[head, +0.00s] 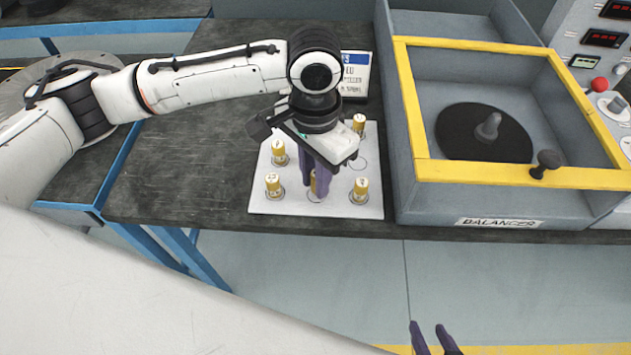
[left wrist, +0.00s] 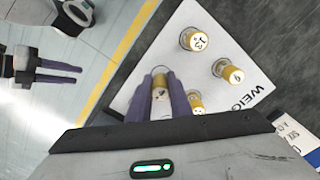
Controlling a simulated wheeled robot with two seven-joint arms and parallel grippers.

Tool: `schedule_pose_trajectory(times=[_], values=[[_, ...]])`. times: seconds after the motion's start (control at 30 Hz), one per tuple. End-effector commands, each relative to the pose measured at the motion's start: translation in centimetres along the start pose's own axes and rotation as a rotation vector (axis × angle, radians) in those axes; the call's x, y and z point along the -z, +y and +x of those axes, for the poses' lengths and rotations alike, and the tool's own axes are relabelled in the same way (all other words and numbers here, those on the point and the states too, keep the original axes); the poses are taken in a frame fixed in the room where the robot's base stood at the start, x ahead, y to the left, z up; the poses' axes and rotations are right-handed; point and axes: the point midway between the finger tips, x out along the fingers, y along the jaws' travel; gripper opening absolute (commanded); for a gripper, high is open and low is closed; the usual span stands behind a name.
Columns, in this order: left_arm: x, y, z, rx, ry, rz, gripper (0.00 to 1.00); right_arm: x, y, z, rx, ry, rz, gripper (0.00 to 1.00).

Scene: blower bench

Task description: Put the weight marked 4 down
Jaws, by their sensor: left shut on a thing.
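My left gripper (head: 314,186) is shut on a small yellow and white weight (left wrist: 160,84). It points down over the front middle of the white weights board (head: 375,208). The held weight is at a ring marked on the board; I cannot tell whether it touches the board. Its mark is not readable, so I cannot confirm it is the 4. Other weights stand upright on the board: back left (head: 279,153), front left (head: 273,186), front right (head: 360,190) and back right (head: 359,124). My right gripper (head: 432,338) is open and empty, low in front of the bench.
An empty ring (head: 358,164) shows on the board's right side. The grey balancer (head: 498,222) with a yellow-framed lid stands to the right of the board. A label sign (head: 355,75) is behind the board. The dark bench top (head: 185,170) is clear on the left.

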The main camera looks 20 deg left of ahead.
Motion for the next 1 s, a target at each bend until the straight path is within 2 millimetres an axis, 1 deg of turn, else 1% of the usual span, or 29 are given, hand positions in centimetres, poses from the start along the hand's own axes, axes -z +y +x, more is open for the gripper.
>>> schedule_pose_trajectory(times=[0.03, 0.1, 0.47, 0.5, 0.57, 0.6, 0.87, 0.93, 1.0], values=[[-0.1, 0.0, 1.0, 0.001, -0.003, -0.001, 0.0, -0.1, 0.0, 0.1, 0.0, 0.001, -0.001, 0.36], [-0.1, 0.0, 1.7, 0.0, -0.002, -0.001, 0.0, -0.1, 0.0, 0.1, 0.0, 0.001, -0.001, 0.36], [-0.1, 0.0, 2.0, 0.0, -0.001, -0.001, 0.0, 0.5, 0.0, 0.0, 0.001, 0.007, -0.002, 0.36], [0.0, 0.0, 2.0, 0.001, 0.001, -0.001, 0.25, 0.5, 0.0, 0.0, 0.001, 0.007, -0.002, 0.36], [0.0, 0.0, 2.0, 0.001, 0.001, -0.001, 0.35, 0.5, 0.0, 0.0, 0.001, 0.008, -0.002, 0.36], [0.0, 0.0, 2.0, 0.001, 0.0, -0.001, 0.37, 0.5, 0.0, 0.0, 0.001, 0.008, -0.002, 0.36], [0.0, 0.0, 2.0, 0.001, 0.001, 0.0, 0.37, 0.5, 0.0, 0.1, 0.001, 0.009, -0.002, 0.36], [0.0, 0.0, 1.8, 0.001, 0.001, 0.0, 0.37, 0.3, 0.0, 0.3, 0.001, 0.009, -0.002, 0.36], [0.1, 0.0, 0.9, 0.0, 0.003, 0.0, 0.37, 0.5, 0.0, 0.1, 0.001, 0.009, -0.002, 0.36]])
